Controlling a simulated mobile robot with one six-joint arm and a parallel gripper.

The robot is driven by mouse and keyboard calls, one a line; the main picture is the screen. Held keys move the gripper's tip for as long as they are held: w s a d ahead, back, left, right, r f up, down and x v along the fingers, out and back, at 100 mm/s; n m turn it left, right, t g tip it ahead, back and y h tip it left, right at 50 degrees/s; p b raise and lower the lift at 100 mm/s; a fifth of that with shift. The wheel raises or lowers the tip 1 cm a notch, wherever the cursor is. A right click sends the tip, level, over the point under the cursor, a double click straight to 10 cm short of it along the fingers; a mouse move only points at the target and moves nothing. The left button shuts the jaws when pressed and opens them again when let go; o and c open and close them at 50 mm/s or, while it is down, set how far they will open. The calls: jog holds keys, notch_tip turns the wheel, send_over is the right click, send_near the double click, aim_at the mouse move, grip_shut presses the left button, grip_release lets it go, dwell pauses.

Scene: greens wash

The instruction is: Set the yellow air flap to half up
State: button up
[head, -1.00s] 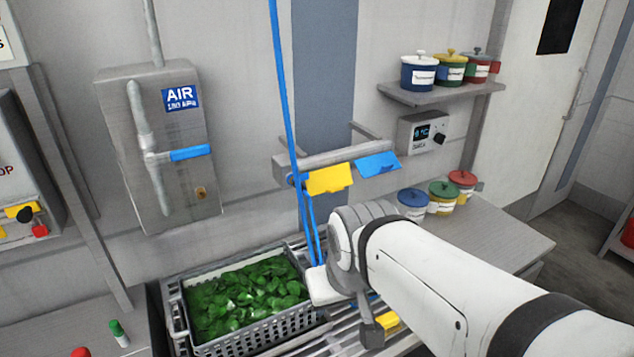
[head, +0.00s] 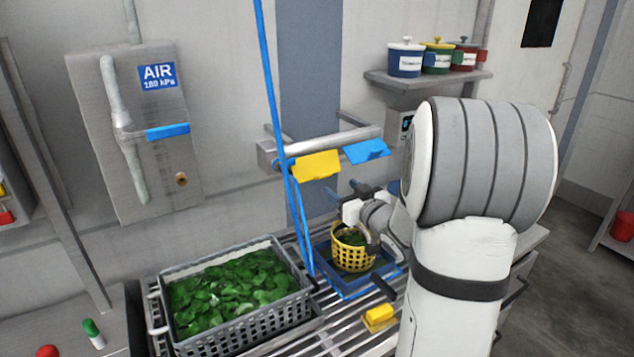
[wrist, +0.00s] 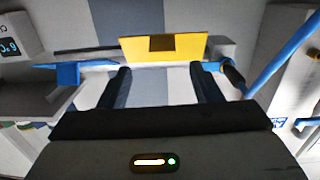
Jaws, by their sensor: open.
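The yellow air flap (head: 316,166) hangs tilted from the left part of a grey bar on the wall. In the wrist view the yellow flap (wrist: 185,47) lies ahead of the fingertips, with a dark notch or tab at its middle. My gripper (head: 362,190) is below and to the right of the flap in the head view. In the wrist view my gripper (wrist: 160,82) has its two dark fingers spread with nothing between them. The fingers appear apart from the flap.
A blue flap (head: 366,151) hangs right beside the yellow one. Blue hoses (head: 271,90) run down at its left. Below stand a yellow basket (head: 352,253) of greens in a blue tray and a grey crate (head: 262,325) of greens. A yellow block (head: 378,316) lies on the slats.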

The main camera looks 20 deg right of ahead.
aim_at(320, 165)
jog(key=w+a+p, duration=0.1)
jog(key=w, duration=0.6)
jog(key=shift+w+a+f+y+p, duration=0.15)
jog(key=shift+w+a+y+p, duration=0.1)
jog(key=shift+w+y+p, duration=0.1)
